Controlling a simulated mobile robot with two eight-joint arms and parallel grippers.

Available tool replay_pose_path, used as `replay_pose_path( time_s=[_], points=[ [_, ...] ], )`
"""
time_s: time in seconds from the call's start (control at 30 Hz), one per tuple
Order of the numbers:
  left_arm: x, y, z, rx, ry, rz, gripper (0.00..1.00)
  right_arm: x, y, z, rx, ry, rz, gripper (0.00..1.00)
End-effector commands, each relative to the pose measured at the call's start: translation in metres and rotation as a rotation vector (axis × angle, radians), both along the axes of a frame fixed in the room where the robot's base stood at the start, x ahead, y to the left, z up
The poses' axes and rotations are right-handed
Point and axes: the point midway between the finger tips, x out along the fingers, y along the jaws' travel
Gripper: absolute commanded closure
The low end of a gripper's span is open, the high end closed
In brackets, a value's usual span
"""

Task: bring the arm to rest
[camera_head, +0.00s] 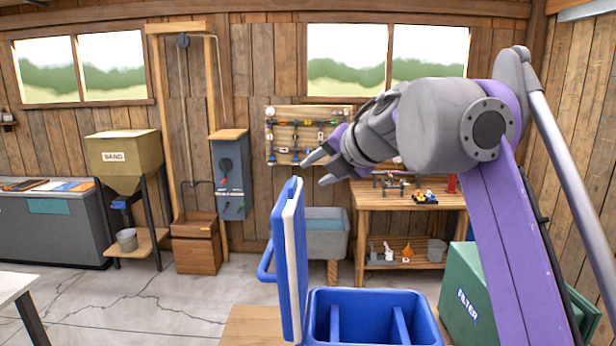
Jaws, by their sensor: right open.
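My right arm reaches in from the right, with purple and grey links. My right gripper (318,169) points left in mid-air, above and behind the blue container. Its two grey fingers are apart and nothing shows between them. The blue container (322,296) stands on a wooden surface at the bottom middle, with dividers inside. Its blue and white lid (291,262) stands upright at the left side, open. The gripper appears clear of the lid. My left gripper is not in view.
A green filter box (463,290) stands at the lower right beside my arm. A wooden workbench (400,197), a grey sink (326,240) and a sand hopper (122,160) stand along the back wall. The floor (150,290) at left is mostly clear.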

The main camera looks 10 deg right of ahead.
Motion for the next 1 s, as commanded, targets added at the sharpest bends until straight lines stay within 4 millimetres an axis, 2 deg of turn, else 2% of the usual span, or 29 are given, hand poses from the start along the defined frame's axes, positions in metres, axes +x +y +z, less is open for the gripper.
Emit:
replay_pose_path(
  time_s=[0.2,0.57,0.73,0.83,0.93,1.0],
  points=[
    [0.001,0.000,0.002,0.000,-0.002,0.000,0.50,-0.013,-0.004,0.009,0.001,-0.002,-0.001,0.55],
    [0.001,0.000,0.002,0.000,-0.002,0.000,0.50,-0.011,-0.003,0.010,0.020,-0.016,-0.009,0.55],
    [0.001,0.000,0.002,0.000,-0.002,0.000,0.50,0.006,-0.002,0.024,0.211,-0.144,-0.114,0.55],
    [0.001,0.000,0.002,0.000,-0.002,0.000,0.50,0.014,-0.013,0.027,0.409,-0.250,-0.249,0.55],
    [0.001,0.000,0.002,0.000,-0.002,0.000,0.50,0.012,-0.035,0.013,0.616,-0.324,-0.417,0.55],
    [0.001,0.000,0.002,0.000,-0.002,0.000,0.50,0.005,-0.053,-0.010,0.757,-0.349,-0.547,0.55]
  ],
)
